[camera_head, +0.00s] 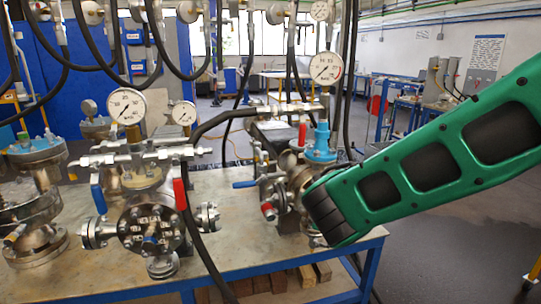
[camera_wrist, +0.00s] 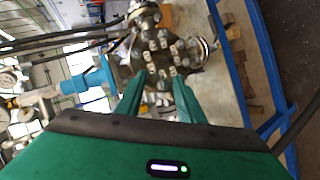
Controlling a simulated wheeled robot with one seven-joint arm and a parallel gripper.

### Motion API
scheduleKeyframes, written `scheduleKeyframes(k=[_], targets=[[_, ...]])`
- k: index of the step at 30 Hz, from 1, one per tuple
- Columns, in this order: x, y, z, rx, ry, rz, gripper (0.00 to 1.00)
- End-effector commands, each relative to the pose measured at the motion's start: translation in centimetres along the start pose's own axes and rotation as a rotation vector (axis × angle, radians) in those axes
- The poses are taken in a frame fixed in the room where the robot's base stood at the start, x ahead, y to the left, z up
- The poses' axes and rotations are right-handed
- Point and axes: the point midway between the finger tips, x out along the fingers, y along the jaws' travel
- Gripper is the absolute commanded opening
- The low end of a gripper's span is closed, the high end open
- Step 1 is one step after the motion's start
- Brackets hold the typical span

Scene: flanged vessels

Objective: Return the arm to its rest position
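My green arm (camera_head: 430,165) reaches in from the right in the head view, and its dark-padded end covers part of the right-hand flanged vessel (camera_head: 300,175). The gripper itself is hidden there. In the wrist view my gripper (camera_wrist: 158,78) shows two green fingers, spread apart with nothing held between them. A bolted round flange (camera_wrist: 165,55) lies just beyond the fingertips, between and above them in the picture. Whether the fingers touch it I cannot tell. A blue fitting (camera_wrist: 72,86) is to the left of the fingers.
A metal-topped table with a blue frame (camera_head: 225,262) carries the vessels. A middle vessel (camera_head: 150,235) and a left vessel (camera_head: 40,220) stand on it. Pressure gauges (camera_head: 326,68), valve handles and black hoses (camera_head: 205,250) crowd the space. The floor (camera_head: 440,245) at right is open.

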Motion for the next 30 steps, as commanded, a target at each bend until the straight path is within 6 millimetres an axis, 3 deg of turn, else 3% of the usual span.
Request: scheduleKeyframes(k=[1, 3, 8, 12, 15, 19, 24, 30], targets=[[0.1, 0.9, 3.6, 0.079, -0.071, -0.024, 0.35], [-0.1, 1.3, 8.2, 0.19, -0.168, -0.068, 0.35], [-2.6, 1.1, 18.4, 0.468, -0.391, -0.168, 0.35], [-6.7, -0.6, 25.9, 0.729, -0.582, -0.255, 0.35], [-10.5, -2.4, 30.0, 0.915, -0.709, -0.315, 0.35], [-15.8, -4.9, 33.4, 1.144, -0.858, -0.392, 0.35], [-21.9, -7.8, 35.1, 1.373, -1.002, -0.479, 0.35], [-25.3, -9.4, 35.5, 1.494, -1.083, -0.533, 0.35]])
